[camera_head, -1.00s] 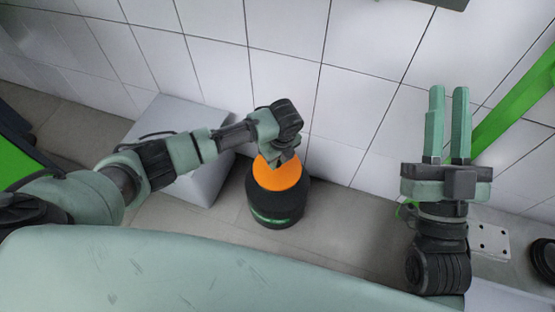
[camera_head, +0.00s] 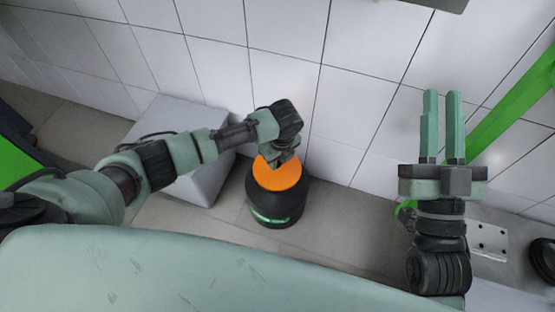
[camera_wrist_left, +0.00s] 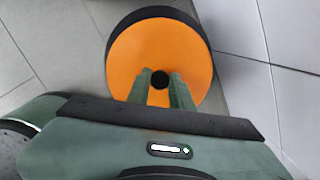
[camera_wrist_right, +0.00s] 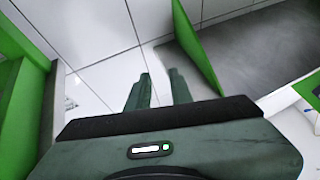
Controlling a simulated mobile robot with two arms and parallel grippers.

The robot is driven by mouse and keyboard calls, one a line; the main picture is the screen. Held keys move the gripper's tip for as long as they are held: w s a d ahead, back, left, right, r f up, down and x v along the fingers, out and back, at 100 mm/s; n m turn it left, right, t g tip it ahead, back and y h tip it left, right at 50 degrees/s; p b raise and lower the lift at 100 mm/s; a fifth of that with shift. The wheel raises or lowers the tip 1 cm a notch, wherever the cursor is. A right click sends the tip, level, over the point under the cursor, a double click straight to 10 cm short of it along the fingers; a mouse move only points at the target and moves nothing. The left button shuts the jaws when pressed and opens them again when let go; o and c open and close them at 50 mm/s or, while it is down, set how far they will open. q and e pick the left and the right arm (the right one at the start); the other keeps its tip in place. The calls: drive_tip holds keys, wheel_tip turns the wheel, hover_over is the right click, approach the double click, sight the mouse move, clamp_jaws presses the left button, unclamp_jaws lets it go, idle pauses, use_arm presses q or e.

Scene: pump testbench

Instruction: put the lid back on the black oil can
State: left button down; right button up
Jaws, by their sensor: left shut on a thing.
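The black oil can (camera_head: 262,207) stands upright on the floor near the tiled wall. An orange disc, the lid (camera_head: 272,180), is at its top; the left wrist view shows it face-on (camera_wrist_left: 125,60) with a black knob (camera_wrist_left: 160,79) at its centre. My left gripper (camera_head: 282,158) reaches down over it, its fingers shut on the knob (camera_wrist_left: 161,75). The lid looks level with the can's top, but I cannot tell whether it rests there or hangs just above. My right gripper (camera_head: 442,93) is raised at the right, fingers apart and empty.
A pale grey box (camera_head: 205,180) stands left of the can, under my left arm. The white tiled wall (camera_head: 365,100) is close behind. A green bar (camera_head: 510,100) slants at the right. A pale plate with holes (camera_head: 490,240) lies at lower right. Floor right of the can is clear.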

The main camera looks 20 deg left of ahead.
drive_tip(key=shift+w+f+g, duration=0.4)
drive_tip(key=shift+f+g, duration=0.1)
drive_tip(key=shift+f, duration=0.25)
drive_tip(key=shift+w+f+h, duration=0.1)
drive_tip(key=shift+f+h, duration=0.15)
drive_tip(key=shift+h, duration=0.15)
use_arm(q)
drive_tip(key=shift+p, duration=0.35)
use_arm(e)
drive_tip(key=shift+w+f+g, duration=0.1)
drive_tip(key=shift+f+g, duration=0.2)
drive_tip(key=shift+g, duration=0.1)
drive_tip(key=shift+f, duration=0.1)
drive_tip(key=shift+w+d+f+g, duration=0.15)
drive_tip(key=shift+f+g, duration=0.15)
drive_tip(key=shift+f, duration=0.3)
use_arm(q)
drive_tip(key=shift+p, duration=0.3)
use_arm(e)
drive_tip(key=shift+w+f+g+h, duration=0.3)
drive_tip(key=shift+f+g, duration=0.2)
drive_tip(key=shift+f, duration=0.2)
drive_tip(key=shift+f, duration=0.15)
idle(0.5)
drive_tip(key=shift+f, duration=0.3)
drive_tip(key=shift+f+g, duration=0.1)
drive_tip(key=shift+g, duration=0.2)
